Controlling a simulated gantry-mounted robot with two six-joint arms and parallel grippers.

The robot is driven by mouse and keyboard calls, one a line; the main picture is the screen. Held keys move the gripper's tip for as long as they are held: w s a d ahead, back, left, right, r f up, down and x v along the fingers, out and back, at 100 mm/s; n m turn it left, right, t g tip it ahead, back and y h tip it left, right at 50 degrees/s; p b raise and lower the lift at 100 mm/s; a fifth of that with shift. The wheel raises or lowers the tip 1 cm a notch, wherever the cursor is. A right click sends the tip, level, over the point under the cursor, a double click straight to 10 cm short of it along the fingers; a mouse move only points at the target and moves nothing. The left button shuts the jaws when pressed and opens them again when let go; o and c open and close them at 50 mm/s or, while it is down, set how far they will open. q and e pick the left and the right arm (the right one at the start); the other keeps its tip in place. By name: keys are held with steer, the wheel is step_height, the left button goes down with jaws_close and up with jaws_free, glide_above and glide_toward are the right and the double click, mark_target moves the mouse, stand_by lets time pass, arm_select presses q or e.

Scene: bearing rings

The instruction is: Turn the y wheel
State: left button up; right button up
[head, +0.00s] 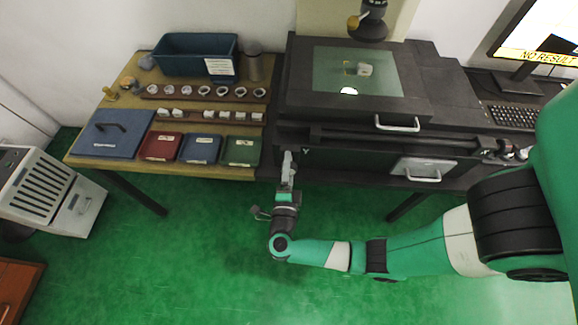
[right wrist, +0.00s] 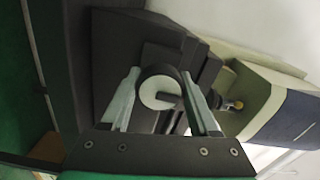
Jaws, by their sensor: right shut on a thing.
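The y wheel (right wrist: 160,88) shows in the right wrist view as a dark round rim with a pale face and a short dark bar across it. It sits between the two pale fingers of my right gripper (right wrist: 163,98), which is shut on it. In the head view my right gripper (head: 288,160) reaches up to the left front of the black machine (head: 345,158), beside a small pale "Y" mark. There the gripper hides the wheel. My left gripper is not in view.
The machine has a glass plate (head: 335,85) with small parts on top and silver handles (head: 398,124) at the front. Left of it stands a wooden table (head: 97,110) with a blue bin (head: 195,52), rings and coloured trays. Green floor lies open in front.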

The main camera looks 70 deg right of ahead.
steer(key=m+b, duration=0.2)
steer(key=m, duration=0.3)
steer(key=shift+m, duration=0.3)
stand_by(0.4)
steer(key=o, duration=1.4)
steer(key=shift+c, duration=0.2)
steer(key=shift+a, duration=0.1)
steer(key=v, duration=1.1)
steer(key=shift+a+p, duration=0.2)
steer(key=shift+p, duration=0.2)
steer(key=shift+s, duration=0.1)
